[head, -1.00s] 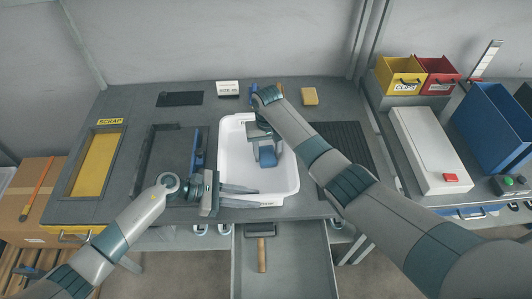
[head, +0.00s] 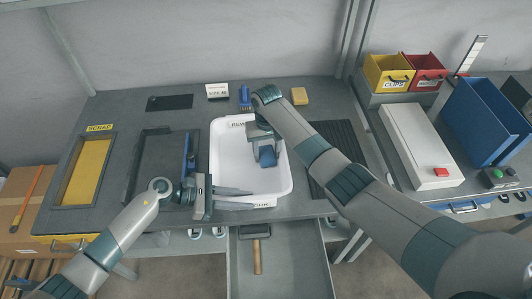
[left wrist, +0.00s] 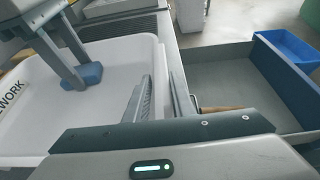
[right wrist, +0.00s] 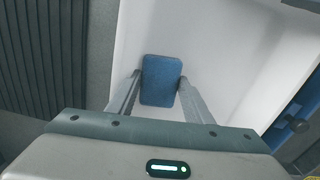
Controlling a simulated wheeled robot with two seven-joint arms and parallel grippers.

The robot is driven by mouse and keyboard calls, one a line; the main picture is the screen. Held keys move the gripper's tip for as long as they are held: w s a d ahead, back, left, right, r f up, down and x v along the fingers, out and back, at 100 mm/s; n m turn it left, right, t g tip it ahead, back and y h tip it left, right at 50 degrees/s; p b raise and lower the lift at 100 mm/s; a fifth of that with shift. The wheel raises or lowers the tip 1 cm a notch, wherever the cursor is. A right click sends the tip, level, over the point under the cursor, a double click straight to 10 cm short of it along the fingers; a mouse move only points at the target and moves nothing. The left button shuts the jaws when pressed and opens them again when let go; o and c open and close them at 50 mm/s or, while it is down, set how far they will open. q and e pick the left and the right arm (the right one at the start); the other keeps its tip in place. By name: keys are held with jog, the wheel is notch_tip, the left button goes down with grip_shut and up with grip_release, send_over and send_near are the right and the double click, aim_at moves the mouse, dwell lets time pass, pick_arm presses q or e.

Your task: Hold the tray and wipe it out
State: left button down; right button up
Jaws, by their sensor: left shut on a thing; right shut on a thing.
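The white tray (head: 224,150), with a "REWORK" label on its far rim, sits on the grey bench. My left gripper (head: 253,198) is shut on the tray's near wall, which lies between its fingers; the fingers also show in the left wrist view (left wrist: 160,100). My right gripper (right wrist: 160,98) is shut on a blue wiping pad (right wrist: 161,80), held inside the tray right of its middle. The pad (head: 268,157) looks low, near the tray floor; I cannot tell whether it touches. My right arm hides part of the tray's far right corner.
An open drawer (head: 300,265) with a wooden-handled tool (head: 257,257) juts out below the bench. A blue brush (head: 244,97) and a yellow block (head: 299,96) lie behind the tray. A dark ribbed mat (head: 345,140) is right; a dark recessed frame (head: 150,165) is left.

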pick_arm(q)
jog(key=shift+f, duration=0.15)
pick_arm(e)
jog(key=shift+r, duration=3.55)
pick_arm(q)
jog(key=c, duration=1.4)
grip_release()
jog(key=shift+c, duration=0.2)
jog(key=shift+a, duration=0.1)
jog(key=v, duration=1.2)
